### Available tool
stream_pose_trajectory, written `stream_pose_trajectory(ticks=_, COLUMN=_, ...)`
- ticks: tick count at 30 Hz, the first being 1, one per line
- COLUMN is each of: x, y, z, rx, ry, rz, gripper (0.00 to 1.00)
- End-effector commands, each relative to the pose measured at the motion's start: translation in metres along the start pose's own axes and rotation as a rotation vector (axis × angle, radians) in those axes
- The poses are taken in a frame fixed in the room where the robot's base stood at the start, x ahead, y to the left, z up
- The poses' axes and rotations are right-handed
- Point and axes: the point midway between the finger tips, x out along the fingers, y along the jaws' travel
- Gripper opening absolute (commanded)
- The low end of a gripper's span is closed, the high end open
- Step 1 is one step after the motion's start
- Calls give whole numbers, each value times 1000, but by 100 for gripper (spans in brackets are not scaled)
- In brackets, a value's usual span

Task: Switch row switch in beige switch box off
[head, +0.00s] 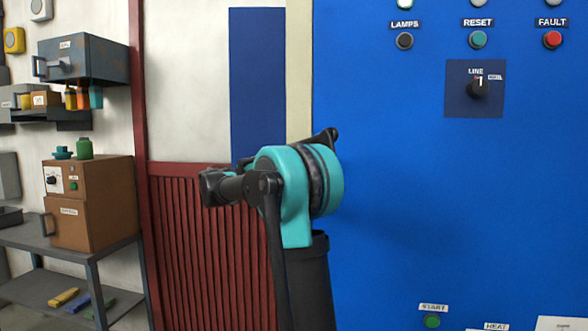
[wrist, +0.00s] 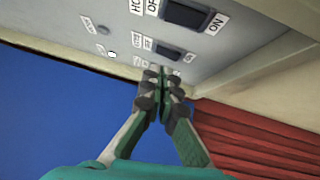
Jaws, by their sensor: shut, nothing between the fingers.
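The pale grey-beige switch box face (wrist: 70,15) spans the top of the wrist view. It carries a larger dark rocker switch (wrist: 186,14) with OFF and ON labels at its ends. A smaller-looking dark rocker switch (wrist: 168,52) lies below it, with labels too small to read surely. I cannot tell which one is the row switch, nor either switch's position. My gripper (wrist: 161,72) is shut and empty, its fingertips just below the lower rocker in the picture; whether they touch it I cannot tell. In the head view my teal and black arm shows, but the fingertips are not clear.
A blue cabinet (head: 400,200) with a LINE knob (head: 478,88), lamps and buttons fills the right. A red slatted panel (head: 190,260) stands behind my arm. At left are a brown oven-like box (head: 110,205) on a grey table (head: 95,245) and shelves.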

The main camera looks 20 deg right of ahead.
Motion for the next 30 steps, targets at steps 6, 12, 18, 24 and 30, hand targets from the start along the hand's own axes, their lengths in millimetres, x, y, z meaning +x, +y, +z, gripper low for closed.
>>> stream_pose_trajectory(ticks=6, x=-34, y=0, z=-1, rx=0, ry=2, rz=0, gripper=0)
stream_pose_trajectory(ticks=12, x=-44, y=0, z=0, rx=0, ry=2, rz=0, gripper=0)
stream_pose_trajectory(ticks=18, x=-45, y=0, z=0, rx=-1, ry=1, rz=0, gripper=0)
stream_pose_trajectory(ticks=24, x=-42, y=-9, z=2, rx=-1, ry=10, rz=-26, gripper=0)
stream_pose_trajectory(ticks=30, x=-36, y=-87, z=22, rx=9, ry=94, rz=-278, gripper=0)
